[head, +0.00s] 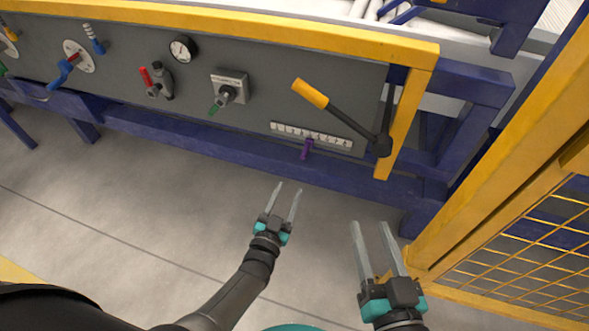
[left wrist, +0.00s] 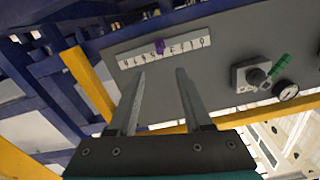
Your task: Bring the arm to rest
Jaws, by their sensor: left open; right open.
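My left gripper (head: 287,188) is open and empty, in front of and below the control panel (head: 330,90) in the head view. Its two fingers (left wrist: 160,75) also show in the left wrist view, apart, with nothing between them. They point toward the panel and its white scale strip with a purple slider (left wrist: 160,46). My right gripper (head: 372,224) is open and empty at the lower right of the head view, over the floor. Neither gripper is seen touching anything.
The panel carries a yellow-handled lever (head: 311,94), a green-handled valve (head: 226,94), a gauge (head: 183,48) and a red-handled valve (head: 147,79). A yellow mesh fence (head: 500,200) stands close on the right. A blue beam (head: 200,137) runs below the panel. The grey floor (head: 130,200) is clear.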

